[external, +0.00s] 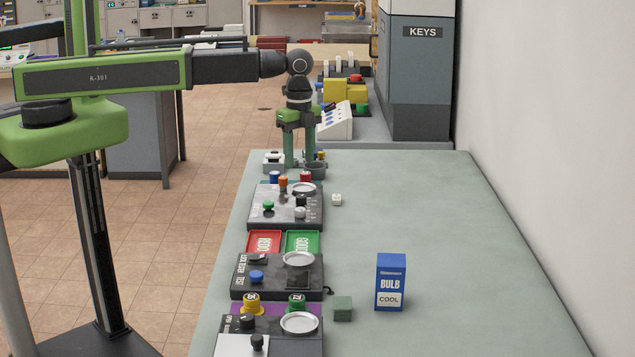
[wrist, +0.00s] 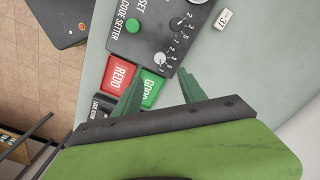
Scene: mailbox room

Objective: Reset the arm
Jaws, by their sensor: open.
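My gripper (external: 302,150) hangs from the end of my green arm, pointing down over the far part of the grey-green table (external: 420,220). Its two green fingers are apart with nothing between them. In the wrist view my gripper (wrist: 165,95) also shows spread fingers, with the table and the panels beyond them. Part of the wrist view is covered by my own green gripper body.
A code setter panel (external: 262,207) with knobs lies below my gripper. Red (external: 264,242) and green (external: 302,242) trays, another panel (external: 270,288), a blue bulb box (external: 391,282) and a green cube (external: 343,308) stand nearer. The table's right side is mostly clear.

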